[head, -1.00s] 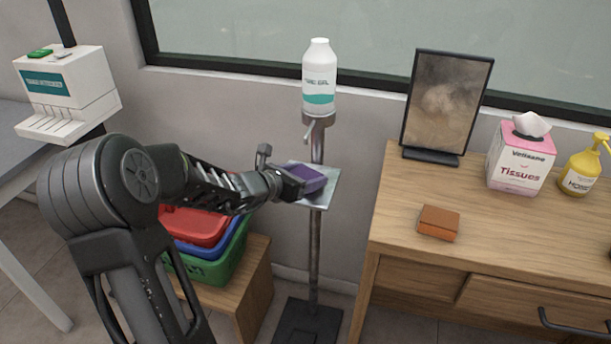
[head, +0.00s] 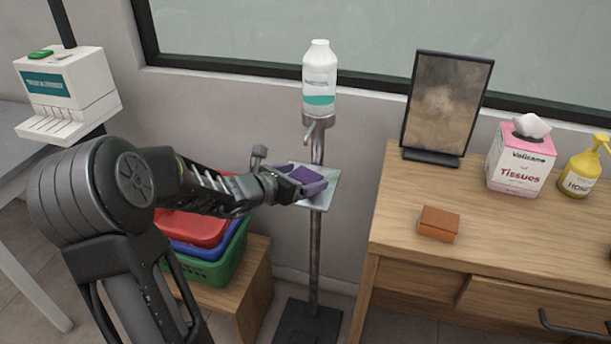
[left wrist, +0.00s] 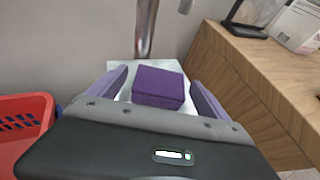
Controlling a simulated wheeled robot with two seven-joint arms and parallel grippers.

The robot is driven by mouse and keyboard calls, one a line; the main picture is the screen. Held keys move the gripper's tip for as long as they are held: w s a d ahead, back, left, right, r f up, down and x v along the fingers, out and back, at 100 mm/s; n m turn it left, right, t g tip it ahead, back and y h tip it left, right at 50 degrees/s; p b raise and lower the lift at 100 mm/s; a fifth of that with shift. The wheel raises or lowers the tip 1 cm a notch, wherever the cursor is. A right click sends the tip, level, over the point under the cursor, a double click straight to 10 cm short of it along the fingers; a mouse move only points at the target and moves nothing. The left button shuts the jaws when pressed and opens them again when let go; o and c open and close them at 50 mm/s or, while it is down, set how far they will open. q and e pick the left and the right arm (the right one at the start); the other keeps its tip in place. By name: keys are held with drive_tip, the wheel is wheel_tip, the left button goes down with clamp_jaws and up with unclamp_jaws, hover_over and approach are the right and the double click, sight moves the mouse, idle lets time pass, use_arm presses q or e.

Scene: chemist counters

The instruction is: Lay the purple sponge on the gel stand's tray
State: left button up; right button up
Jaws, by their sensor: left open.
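The purple sponge (left wrist: 158,87) lies on the gel stand's tray (left wrist: 124,94) in the left wrist view. In the head view the sponge (head: 308,175) shows on the tray (head: 327,190), partly hidden by my gripper. My left gripper (head: 306,182) is open, its fingers on either side of the sponge; in the left wrist view a gap shows between each finger and the sponge. The gel bottle (head: 319,80) stands on top of the stand's pole, above the tray. My right gripper is not in view.
Stacked red, blue and green baskets (head: 205,262) sit on a low wooden stand left of the pole. A wooden desk (head: 500,235) at right holds an orange block (head: 438,223), a dark framed panel (head: 445,105), a tissue box (head: 520,160) and a yellow pump bottle (head: 582,168).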

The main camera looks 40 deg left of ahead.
use_arm(q)
drive_tip(key=p+v, duration=0.1)
drive_tip(key=v, duration=0.9)
drive_tip(key=shift+s, duration=0.3)
drive_tip(key=shift+r, duration=0.1)
